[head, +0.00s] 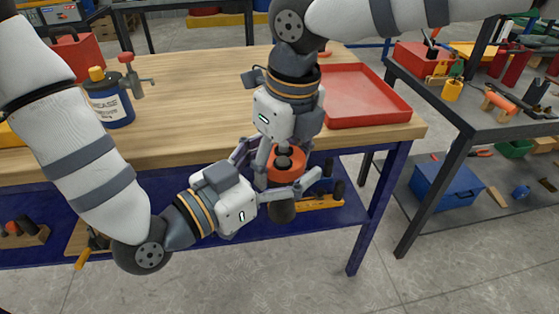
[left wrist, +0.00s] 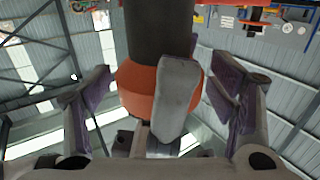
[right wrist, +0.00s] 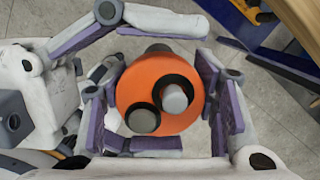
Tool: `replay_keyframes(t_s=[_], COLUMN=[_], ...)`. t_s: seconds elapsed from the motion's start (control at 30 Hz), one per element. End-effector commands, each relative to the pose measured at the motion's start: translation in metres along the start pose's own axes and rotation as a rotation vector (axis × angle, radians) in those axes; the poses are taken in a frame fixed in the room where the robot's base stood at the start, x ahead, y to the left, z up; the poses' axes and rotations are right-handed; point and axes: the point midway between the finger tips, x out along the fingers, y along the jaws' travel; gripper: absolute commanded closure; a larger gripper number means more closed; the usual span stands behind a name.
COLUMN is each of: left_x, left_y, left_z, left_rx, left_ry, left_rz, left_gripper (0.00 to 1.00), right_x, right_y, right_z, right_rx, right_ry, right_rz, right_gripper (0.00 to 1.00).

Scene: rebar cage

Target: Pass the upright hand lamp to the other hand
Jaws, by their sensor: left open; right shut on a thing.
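The hand lamp has an orange body (head: 287,160) and a dark lower part (head: 282,210). It hangs upright in front of the workbench. My right gripper (head: 283,158) reaches down from above and is shut on the lamp; in the right wrist view its fingers flank the orange top (right wrist: 188,113). My left gripper (head: 277,172) comes in from the left. It is open, with fingers on both sides of the lamp. In the left wrist view the lamp's dark part (left wrist: 158,28) and orange body (left wrist: 135,85) stand between its spread fingers; a grey finger partly covers the orange.
The wooden workbench (head: 190,85) is just behind the grippers. A red tray (head: 362,95) and a blue grease can (head: 108,100) stand on it. A blue lower shelf (head: 230,225) holds tools. A dark side table (head: 480,115) is at right. Floor in front is clear.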

Motion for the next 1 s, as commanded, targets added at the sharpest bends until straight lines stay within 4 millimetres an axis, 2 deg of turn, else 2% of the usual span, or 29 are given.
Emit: replay_keyframes(t_s=[0.07,0.13,0.27,0.3,0.37,0.4,0.47,0.5,0.6,0.7,0.8,0.9,1.0], left_x=[-0.003,-0.011,-0.045,-0.060,-0.087,-0.106,-0.138,-0.161,-0.220,-0.275,-0.315,-0.340,-0.349], left_y=[0.000,-0.001,0.001,0.002,0.006,0.009,0.014,0.018,0.030,0.042,0.052,0.057,0.060], left_z=[0.014,0.043,0.123,0.147,0.181,0.202,0.231,0.248,0.280,0.298,0.306,0.308,0.308], left_rx=[-0.017,-0.055,-0.169,-0.209,-0.267,-0.307,-0.364,-0.403,-0.493,-0.568,-0.620,-0.650,-0.662], left_ry=[-0.046,-0.141,-0.420,-0.513,-0.650,-0.740,-0.874,-0.963,-1.176,-1.357,-1.486,-1.562,-1.590], left_rz=[-0.006,-0.021,-0.074,-0.097,-0.133,-0.160,-0.205,-0.239,-0.330,-0.424,-0.502,-0.555,-0.576], left_gripper=[0.23,0.23,0.23,0.23,0.23,0.23,0.23,0.23,0.23,0.23,0.23,0.23,0.23], right_x=[-0.001,-0.001,-0.001,-0.001,-0.001,-0.001,-0.001,-0.001,-0.001,-0.001,-0.001,-0.001,-0.001], right_y=[0.000,0.000,0.000,0.000,0.000,0.000,0.000,0.000,0.000,0.000,0.000,0.000,0.000], right_z=[0.000,0.000,0.000,0.000,0.000,0.000,0.000,0.000,0.000,0.000,0.000,0.000,0.000], right_rx=[0.000,0.000,0.000,0.000,0.000,0.000,0.000,0.000,0.000,0.000,0.000,0.000,0.000], right_ry=[-0.002,-0.001,-0.001,-0.001,-0.001,-0.001,-0.001,-0.001,-0.002,-0.002,-0.002,-0.002,-0.002], right_rz=[-0.001,-0.001,-0.001,-0.001,-0.001,-0.001,-0.001,-0.001,-0.001,-0.001,-0.001,-0.001,-0.001], right_gripper=[0.85,0.85,0.85,0.85,0.85,0.85,0.85,0.85,0.85,0.85,0.85,0.85,0.85])
